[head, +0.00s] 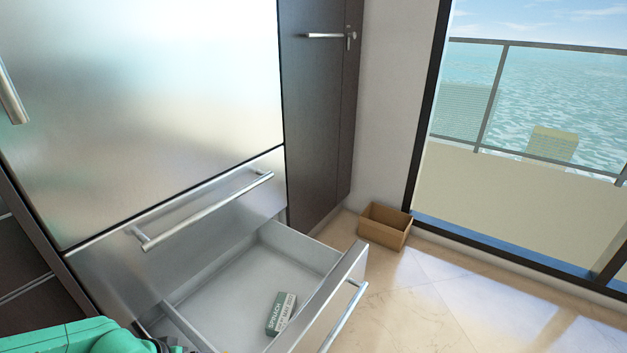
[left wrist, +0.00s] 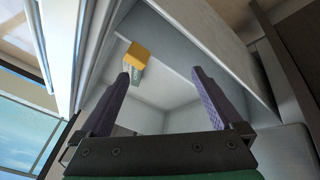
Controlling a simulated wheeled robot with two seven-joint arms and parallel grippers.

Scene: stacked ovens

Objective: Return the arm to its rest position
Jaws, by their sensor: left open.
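My left gripper (left wrist: 160,73) is open and empty in the left wrist view, its two purple fingers spread over an open drawer. In the head view only part of my teal left arm shows at the bottom left edge. The pulled-out drawer (head: 217,291) is below the steel fridge door. A green and white box marked spinach (head: 281,313) lies in it. In the left wrist view a yellow-orange block (left wrist: 138,54) shows beyond the fingers, with a pale greenish box (left wrist: 132,74) beside it. My right gripper is out of view.
The steel fridge (head: 150,110) has a long handle (head: 205,212) above the open drawer. The drawer front (head: 325,303) juts over the tiled floor. A brown open box (head: 385,227) stands on the floor by the wall and window. The floor to the right is clear.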

